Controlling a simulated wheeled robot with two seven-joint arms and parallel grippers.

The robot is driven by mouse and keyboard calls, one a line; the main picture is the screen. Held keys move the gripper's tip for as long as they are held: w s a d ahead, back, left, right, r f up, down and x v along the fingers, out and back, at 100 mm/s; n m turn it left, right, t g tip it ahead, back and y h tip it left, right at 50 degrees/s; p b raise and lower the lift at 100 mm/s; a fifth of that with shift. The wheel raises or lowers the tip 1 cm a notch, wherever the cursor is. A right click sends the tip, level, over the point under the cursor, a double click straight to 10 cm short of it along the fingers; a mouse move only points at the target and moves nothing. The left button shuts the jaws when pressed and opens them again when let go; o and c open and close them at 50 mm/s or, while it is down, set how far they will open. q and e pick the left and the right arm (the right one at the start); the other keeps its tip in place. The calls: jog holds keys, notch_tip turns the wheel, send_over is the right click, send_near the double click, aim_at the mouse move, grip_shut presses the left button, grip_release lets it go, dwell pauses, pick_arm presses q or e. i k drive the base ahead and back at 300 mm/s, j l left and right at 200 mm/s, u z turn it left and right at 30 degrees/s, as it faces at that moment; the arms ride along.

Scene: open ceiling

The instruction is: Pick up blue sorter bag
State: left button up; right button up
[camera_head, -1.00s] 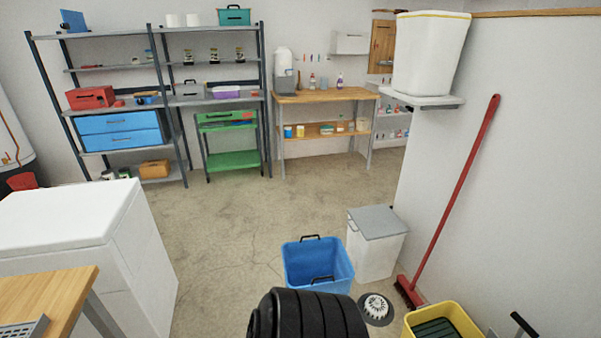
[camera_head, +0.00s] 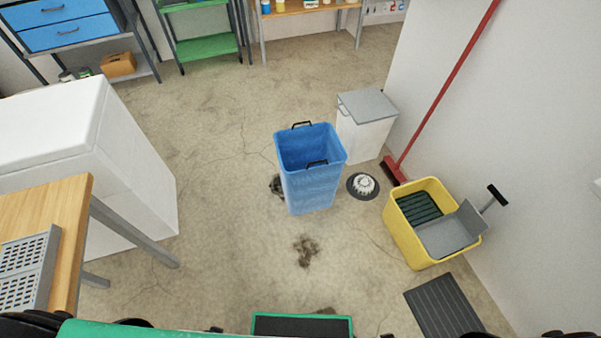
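The blue sorter bag (camera_head: 312,183) is a tall, open-topped blue container with black handles on its front and back rims. It stands upright on the concrete floor near the middle of the head view. Its inside looks empty where I can see it. Nothing touches it from above. Neither of my grippers shows clearly; only dark parts, probably of my arms, appear along the bottom edge.
A white bin with a grey lid (camera_head: 366,124) stands close behind the bag. A round white-and-black object (camera_head: 362,186), a yellow bucket (camera_head: 409,240) and a red broom (camera_head: 447,88) are to its right. A wooden table (camera_head: 62,215) is at left. Dark stains mark the open floor.

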aim_at(312, 159)
jog(key=i+j+z, duration=0.15)
jog(key=i+j, duration=0.7)
jog(key=z, duration=1.6)
